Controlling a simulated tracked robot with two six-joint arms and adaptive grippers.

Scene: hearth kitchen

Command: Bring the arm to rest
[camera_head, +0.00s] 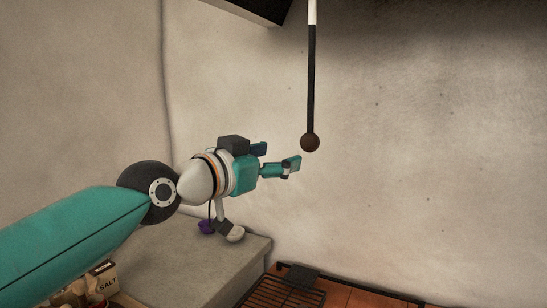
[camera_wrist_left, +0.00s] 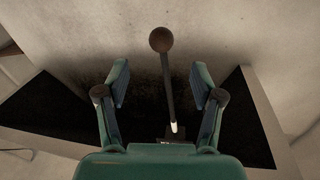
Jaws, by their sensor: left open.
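My left arm comes in from the left in the head view. Its gripper (camera_head: 279,160) is teal, open and empty, raised above the grey counter and pointing right. A hanging dark rod with a brown ball end (camera_head: 310,143) is just right of the fingertips, apart from them in the picture. In the left wrist view the open fingers of the gripper (camera_wrist_left: 160,82) stand on either side of the rod (camera_wrist_left: 168,95), with the brown ball (camera_wrist_left: 161,39) beyond the tips. Nothing is held. My right gripper shows in neither view.
A grey counter (camera_head: 170,260) lies below the arm, with a purple item (camera_head: 206,227) and a pale round item (camera_head: 236,233) on it. A salt packet (camera_head: 105,280) stands at lower left. A black grate (camera_head: 285,290) is at the bottom. A dark hood (camera_head: 255,8) hangs above.

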